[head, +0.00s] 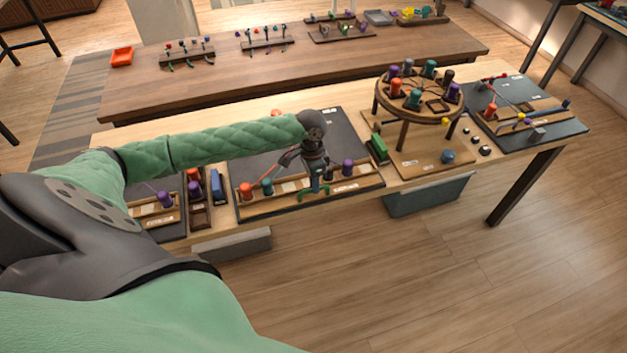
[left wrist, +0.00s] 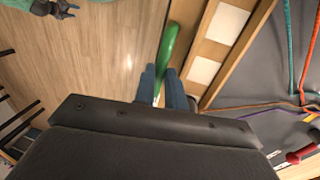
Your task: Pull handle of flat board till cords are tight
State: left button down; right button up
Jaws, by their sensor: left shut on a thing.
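The flat board (head: 350,123) is dark grey with a wooden strip along its front edge, on the near table. Red, teal and purple bobbins stand along that strip. My left gripper (head: 316,188) is at the front edge and shut on the green handle (head: 313,195). In the left wrist view the green handle (left wrist: 171,48) runs between the blue fingers (left wrist: 165,88), beside the wooden strip (left wrist: 222,45). A teal cord (left wrist: 292,45) and an orange cord (left wrist: 308,60) run over the board, the teal one looking nearly straight. My arm hides part of the board.
A round wooden braiding stand (head: 420,103) with several bobbins is right of the board. Another dark board (head: 540,118) lies at the right end. A green block (head: 378,148) sits close to the flat board's right side.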

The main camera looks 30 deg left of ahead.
pick_arm(q)
jog(key=c, duration=1.5)
grip_release()
jog(key=shift+s+d, duration=0.1)
jog(key=shift+d, duration=0.15)
jog(key=shift+o, duration=0.2)
pick_arm(e)
jog(key=shift+d, duration=0.15)
jog(key=shift+d, duration=0.1)
pick_arm(q)
jog(key=shift+a+r+b, duration=0.2)
jog(key=shift+r+b, duration=0.1)
jog(key=shift+r, duration=0.15)
notch_tip(320, 180, up, 7)
jog(key=w+b, duration=0.1)
jog(key=b, duration=0.1)
jog(key=shift+a, duration=0.4)
pick_arm(e)
jog(key=shift+w+a+r, duration=0.7)
jog(key=shift+w+r, duration=0.2)
jog(key=shift+r, duration=0.1)
jog(key=shift+w+a+r, duration=0.65)
jog(key=shift+w+r, duration=0.2)
jog(key=shift+r, duration=0.1)
pick_arm(q)
jog(key=shift+f, duration=0.15)
